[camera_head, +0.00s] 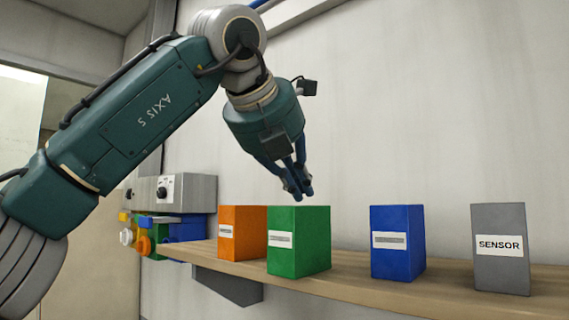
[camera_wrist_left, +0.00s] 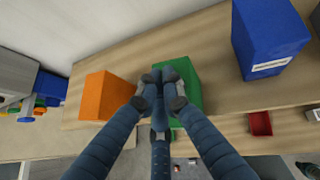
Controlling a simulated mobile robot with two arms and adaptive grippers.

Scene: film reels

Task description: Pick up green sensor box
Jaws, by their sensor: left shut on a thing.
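The green sensor box (camera_head: 299,243) stands upright on the wooden shelf, with a pale label on its front. My left gripper (camera_head: 301,192) points down just above the box's top, its fingers drawn together. A small gap shows between the fingertips and the box top. In the left wrist view the fingertips (camera_wrist_left: 167,82) meet in front of the green box (camera_wrist_left: 188,74) and hide part of it. I see nothing between them. My right gripper is not in view.
On the shelf (camera_head: 347,276), an orange box (camera_head: 242,240) stands close left of the green one. A blue box (camera_head: 397,242) and a grey box labelled SENSOR (camera_head: 499,262) stand to the right. A grey control unit (camera_head: 183,192) is at the left. The wall rises behind.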

